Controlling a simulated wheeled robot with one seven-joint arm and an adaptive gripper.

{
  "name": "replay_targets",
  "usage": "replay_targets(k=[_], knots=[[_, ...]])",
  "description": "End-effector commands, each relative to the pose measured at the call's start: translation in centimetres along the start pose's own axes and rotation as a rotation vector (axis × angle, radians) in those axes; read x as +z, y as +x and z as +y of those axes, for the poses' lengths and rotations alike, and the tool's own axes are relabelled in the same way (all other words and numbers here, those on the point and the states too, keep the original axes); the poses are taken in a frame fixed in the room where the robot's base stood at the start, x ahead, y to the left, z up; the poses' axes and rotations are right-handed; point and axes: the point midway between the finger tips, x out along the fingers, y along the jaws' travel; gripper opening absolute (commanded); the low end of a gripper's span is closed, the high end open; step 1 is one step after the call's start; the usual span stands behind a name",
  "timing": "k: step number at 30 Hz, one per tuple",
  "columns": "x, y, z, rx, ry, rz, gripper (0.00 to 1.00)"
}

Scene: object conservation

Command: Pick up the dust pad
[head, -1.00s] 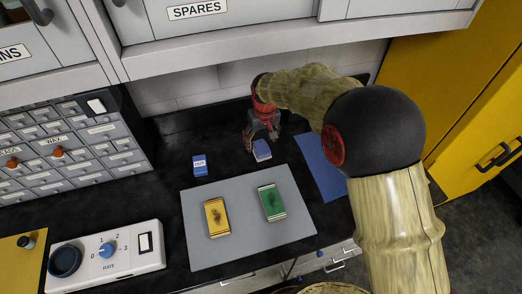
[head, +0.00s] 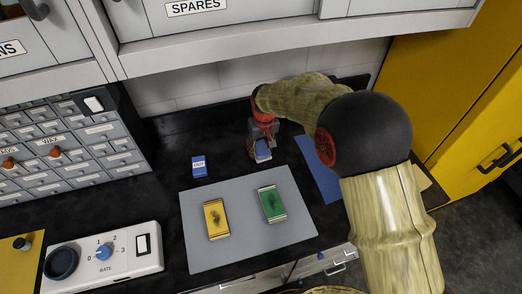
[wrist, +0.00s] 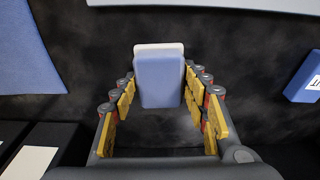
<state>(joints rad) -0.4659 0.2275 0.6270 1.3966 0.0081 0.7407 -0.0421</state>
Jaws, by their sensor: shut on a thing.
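The dust pad (head: 263,151) is a small blue block with a white layer, at the back of the black bench behind the grey mat. It also shows in the wrist view (wrist: 159,80), upright in the picture between the fingers. My gripper (head: 262,145) is shut on it, with yellow-padded fingers on its left and right sides in the wrist view (wrist: 159,88). I cannot tell whether the pad is clear of the bench. No label is readable on it.
A labelled blue block (head: 199,166) stands left of my gripper. The grey mat (head: 243,250) bears a yellow plate (head: 216,220) and a green plate (head: 271,204), both with dark smudges. A flat blue sheet (head: 318,170) lies right. Cabinets (head: 220,30) hang above.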

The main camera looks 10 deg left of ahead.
Motion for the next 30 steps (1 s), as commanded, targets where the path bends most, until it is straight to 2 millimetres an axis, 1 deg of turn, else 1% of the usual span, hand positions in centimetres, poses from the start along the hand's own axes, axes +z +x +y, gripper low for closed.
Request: replay_targets(k=[2, 10, 20, 25, 28, 30], knots=[[0.0, 0.0, 0.0, 0.000, 0.000, 0.000, 0.35], [0.0, 0.0, 0.0, 0.000, 0.000, 0.000, 0.20], [-0.1, -0.3, 0.0, 0.000, 0.000, 0.001, 0.19], [-0.3, -1.8, 0.0, 0.000, 0.000, 0.002, 0.19], [-0.6, -3.4, 0.0, 0.000, 0.000, 0.003, 0.19], [0.0, -4.6, -0.4, 0.000, -0.001, 0.004, 0.19]])
